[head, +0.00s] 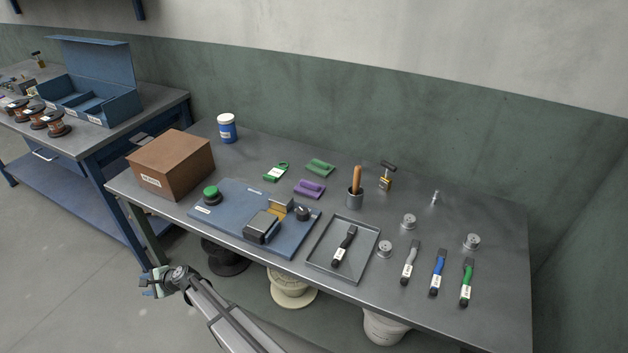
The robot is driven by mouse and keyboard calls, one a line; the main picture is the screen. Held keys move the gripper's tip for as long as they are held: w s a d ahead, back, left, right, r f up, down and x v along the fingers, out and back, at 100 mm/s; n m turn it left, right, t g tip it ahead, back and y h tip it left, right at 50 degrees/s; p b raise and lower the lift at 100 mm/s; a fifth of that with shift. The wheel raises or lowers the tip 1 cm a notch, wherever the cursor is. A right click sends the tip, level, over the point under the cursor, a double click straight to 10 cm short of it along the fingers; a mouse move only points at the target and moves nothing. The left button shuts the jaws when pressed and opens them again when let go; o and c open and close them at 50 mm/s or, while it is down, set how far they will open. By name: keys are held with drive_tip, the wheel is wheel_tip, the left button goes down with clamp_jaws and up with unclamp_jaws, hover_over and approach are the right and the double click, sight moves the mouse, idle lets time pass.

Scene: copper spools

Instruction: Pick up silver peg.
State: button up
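A small thin silver piece (434,198), which looks like the silver peg, stands on the grey metal table (480,225) at the back right. Its fine shape is too small to make out. My gripper (150,284) is at the lower left, in front of the table's front edge and far from the peg. Its fingers are small and seen at an angle, so I cannot tell whether they are open or shut. Nothing hides the peg.
Several brushes (438,272), a tray (366,268), a blue panel (226,221) and a brown box (171,165) occupy the front and left.

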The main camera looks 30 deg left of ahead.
drive_tip(key=w+r+m+g, duration=0.2)
drive_tip(key=w+r+g, duration=0.1)
drive_tip(key=r, duration=1)
drive_tip(key=w+r+m+g, duration=0.2)
drive_tip(key=w+r+g, duration=0.1)
drive_tip(key=r, duration=1)
drive_tip(key=w+d+r+m, duration=0.1)
drive_tip(key=w+d+r, duration=0.4)
drive_tip(key=w, duration=0.2)
drive_tip(key=w+d+r+m, duration=0.1)
drive_tip(key=w+d+r, duration=0.45)
drive_tip(key=w, duration=0.25)
drive_tip(key=w+d+r+t+h, duration=0.1)
drive_tip(key=w+d+r+t, duration=0.1)
drive_tip(key=w+d, duration=1.15)
drive_tip(key=m+t+h, duration=0.7)
drive_tip(key=m+h, duration=0.1)
drive_tip(key=h, duration=0.3)
hover_over(438, 191)
wheel_tip(438, 191, down, 6)
drive_tip(key=r, duration=0.1)
drive_tip(key=f, duration=0.8)
drive_tip(key=shift+s+d+f, duration=0.1)
drive_tip(key=shift+d+f, duration=0.1)
drive_tip(key=shift+d, duration=0.15)
drive_tip(key=shift+a+f, duration=0.2)
drive_tip(key=shift+f, duration=1.15)
drive_tip(key=shift+a+f, duration=0.2)
drive_tip(key=shift+f, duration=1.15)
